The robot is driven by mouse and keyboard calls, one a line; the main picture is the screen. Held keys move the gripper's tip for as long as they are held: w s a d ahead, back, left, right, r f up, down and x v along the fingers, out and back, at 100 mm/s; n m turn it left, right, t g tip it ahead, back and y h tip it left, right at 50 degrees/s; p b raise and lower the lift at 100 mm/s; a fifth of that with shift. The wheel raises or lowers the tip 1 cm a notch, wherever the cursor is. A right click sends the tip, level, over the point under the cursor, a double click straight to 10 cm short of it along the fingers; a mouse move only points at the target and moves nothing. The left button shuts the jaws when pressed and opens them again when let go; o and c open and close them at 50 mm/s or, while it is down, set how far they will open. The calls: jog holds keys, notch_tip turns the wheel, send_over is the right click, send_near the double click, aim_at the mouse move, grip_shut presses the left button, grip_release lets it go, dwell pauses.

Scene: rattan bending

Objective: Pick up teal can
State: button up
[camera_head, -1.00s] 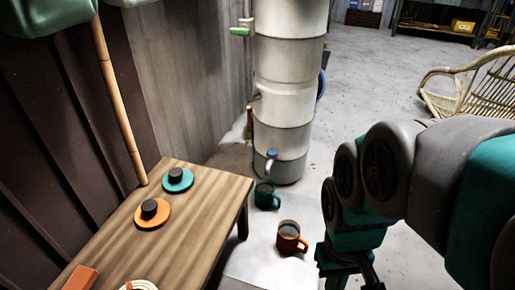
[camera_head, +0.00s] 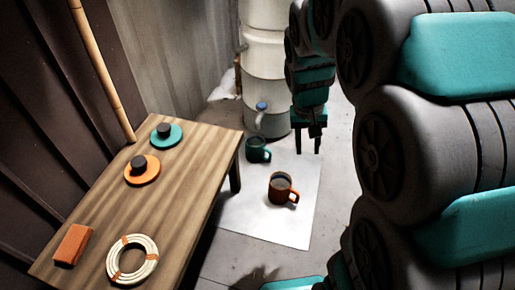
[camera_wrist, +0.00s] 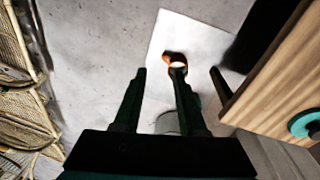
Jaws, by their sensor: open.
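The teal can (camera_head: 257,150) looks like a dark teal mug with a handle. It stands upright on a white sheet (camera_head: 283,222) on the floor, near the foot of the pale column. My gripper (camera_head: 308,150) is open and empty, pointing down, to the right of the teal can in the head view. In the wrist view my gripper (camera_wrist: 159,70) shows two spread fingers. A greyish round shape low between them is partly hidden, and I cannot tell if it is the can.
An orange mug (camera_head: 280,188) stands on the sheet in front of the teal can; it also shows in the wrist view (camera_wrist: 172,57). A wooden table (camera_head: 190,150) is at left, with teal and orange discs, a brick and a ring. A pale column (camera_head: 265,55) with a tap stands behind the can.

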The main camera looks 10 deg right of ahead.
jog(key=w+f, duration=0.5)
jog(key=w, duration=0.5)
jog(key=m+t+b, duration=0.2)
jog(key=t+b, duration=0.2)
send_over(264, 144)
jog(key=s, duration=0.2)
notch_tip(264, 144, down, 31)
jog(key=shift+a+x, duration=0.15)
jog(key=shift+x, duration=1.05)
jog(key=shift+a+x, duration=0.2)
jog(key=shift+x, duration=1)
jog(key=shift+a+x, duration=0.15)
jog(key=shift+x, duration=1.05)
jog(key=shift+s+f, duration=0.1)
jog(key=shift+s, duration=0.05)
jog(key=shift+c, duration=0.4)
grip_shut()
